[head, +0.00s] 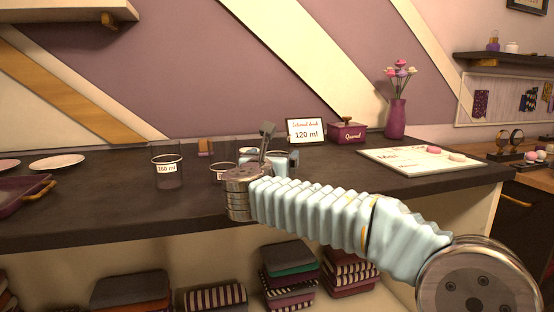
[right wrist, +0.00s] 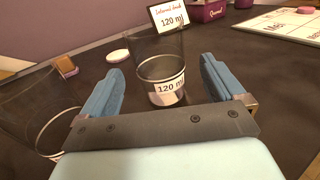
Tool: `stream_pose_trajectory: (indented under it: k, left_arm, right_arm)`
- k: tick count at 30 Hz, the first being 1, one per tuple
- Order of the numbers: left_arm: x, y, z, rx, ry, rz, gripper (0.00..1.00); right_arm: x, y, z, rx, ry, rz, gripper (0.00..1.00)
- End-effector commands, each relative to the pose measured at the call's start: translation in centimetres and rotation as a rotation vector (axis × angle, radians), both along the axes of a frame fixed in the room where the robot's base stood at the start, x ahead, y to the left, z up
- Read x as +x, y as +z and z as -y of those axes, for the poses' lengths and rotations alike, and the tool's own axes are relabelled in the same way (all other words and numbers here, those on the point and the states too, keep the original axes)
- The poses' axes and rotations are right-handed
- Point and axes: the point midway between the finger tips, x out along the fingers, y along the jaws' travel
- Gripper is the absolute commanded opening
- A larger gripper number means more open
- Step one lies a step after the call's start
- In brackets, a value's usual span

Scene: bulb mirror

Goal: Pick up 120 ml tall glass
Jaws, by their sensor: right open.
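The 120 ml tall glass (right wrist: 165,88) is clear, with a white "120 ml" label band, and stands upright on the dark counter in the right wrist view. My right gripper (right wrist: 162,68) is open, with one blue finger on each side of the glass in that view. I cannot tell how far down or how deep between the fingers the glass is. In the head view the right gripper (head: 276,160) is over the counter, and its wrist and fingers hide most of what is there. My left gripper is not in view.
A 160 ml glass (head: 167,168) stands to the left, and another clear glass (right wrist: 38,112) is close beside my left-hand finger. A "120 ml" sign (head: 306,131), a purple box (head: 346,133), a flower vase (head: 396,117) and a white board (head: 425,160) stand behind and right.

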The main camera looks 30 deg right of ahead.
Motion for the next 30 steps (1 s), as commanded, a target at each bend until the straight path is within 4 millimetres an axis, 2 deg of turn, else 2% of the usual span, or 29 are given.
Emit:
stream_pose_trajectory:
  k: [9,17,30]
  left_arm:
    - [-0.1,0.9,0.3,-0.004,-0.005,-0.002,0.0]
    - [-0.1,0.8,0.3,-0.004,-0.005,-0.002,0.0]
    - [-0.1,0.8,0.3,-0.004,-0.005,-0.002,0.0]
  right_arm:
    - [3.4,0.1,3.0,0.001,-0.002,-0.001,0.96]
    - [3.6,0.0,3.1,0.0,0.0,0.0,0.96]
    - [3.6,0.1,3.1,-0.001,0.0,0.001,0.3]
